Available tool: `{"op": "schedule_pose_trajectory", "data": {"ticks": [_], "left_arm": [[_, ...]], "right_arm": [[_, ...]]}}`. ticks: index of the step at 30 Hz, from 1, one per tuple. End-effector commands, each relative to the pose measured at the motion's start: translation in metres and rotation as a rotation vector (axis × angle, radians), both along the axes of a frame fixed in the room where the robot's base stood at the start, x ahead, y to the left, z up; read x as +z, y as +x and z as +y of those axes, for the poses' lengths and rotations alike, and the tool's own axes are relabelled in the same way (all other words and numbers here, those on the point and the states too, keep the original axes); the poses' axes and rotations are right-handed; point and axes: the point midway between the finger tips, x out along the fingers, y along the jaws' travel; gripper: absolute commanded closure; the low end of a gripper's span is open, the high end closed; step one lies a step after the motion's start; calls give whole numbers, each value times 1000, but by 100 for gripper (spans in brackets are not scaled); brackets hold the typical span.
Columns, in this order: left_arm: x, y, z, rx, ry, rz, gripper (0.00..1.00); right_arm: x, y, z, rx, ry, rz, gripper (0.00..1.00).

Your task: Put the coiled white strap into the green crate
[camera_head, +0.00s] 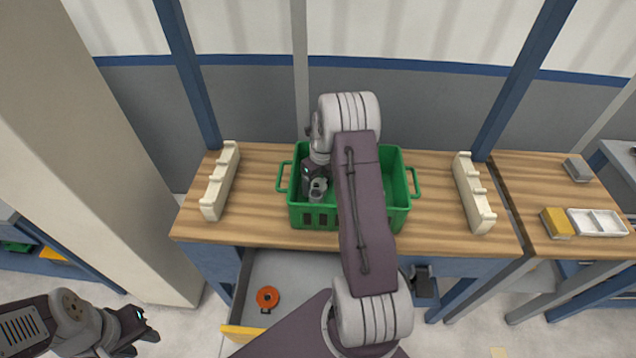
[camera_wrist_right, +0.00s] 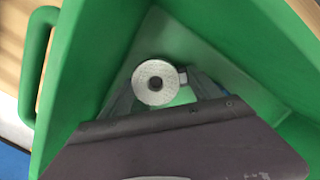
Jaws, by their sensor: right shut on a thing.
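The green crate (camera_head: 304,218) stands on the wooden workbench, its front wall and both side handles visible. My right arm reaches over it and covers its middle. My right gripper (camera_head: 316,184) is down inside the crate's left part. In the right wrist view it is shut on the coiled white strap (camera_wrist_right: 143,90), a round coil with a dark centre hole, seen above the pale green crate floor (camera_wrist_right: 183,97). I cannot tell whether the coil touches the floor. My left gripper (camera_head: 143,327) is at the lower left, away from the bench, and looks open and empty.
Cream notched racks stand left (camera_head: 219,182) and right (camera_head: 473,194) of the crate. An open drawer (camera_head: 300,270) below holds an orange ring (camera_head: 267,298). A side table at right holds a white tray (camera_head: 598,223) and a yellow block (camera_head: 556,223). Blue posts rise behind.

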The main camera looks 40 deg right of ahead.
Motion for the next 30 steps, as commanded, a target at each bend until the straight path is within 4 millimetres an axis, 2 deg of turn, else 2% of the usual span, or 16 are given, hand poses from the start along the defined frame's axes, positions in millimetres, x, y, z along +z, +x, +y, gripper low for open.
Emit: {"op": "schedule_pose_trajectory", "data": {"ticks": [6, 7, 9, 17, 20, 23, 30], "left_arm": [[-1, 0, 0, 0, 0, 0, 66], [-1, 0, 0, 0, 0, 0, 66], [-1, 0, 0, 0, 0, 0, 66], [0, 0, 0, 0, 0, 0, 66], [1, 0, 0, 0, 0, 0, 66], [2, 0, 0, 0, 0, 0, 66], [7, 0, 0, 0, 0, 0, 66]], "right_arm": [[-3, 0, 0, 0, 0, 1, 70], [-3, 0, 0, 0, 0, 1, 22], [-3, 0, 0, 0, 0, 0, 5], [-2, 0, 0, 0, 0, 1, 5], [4, 0, 0, 0, -1, -1, 5], [23, -1, -1, 0, -3, -3, 5], [86, -9, -2, 0, -2, -3, 5]]}}
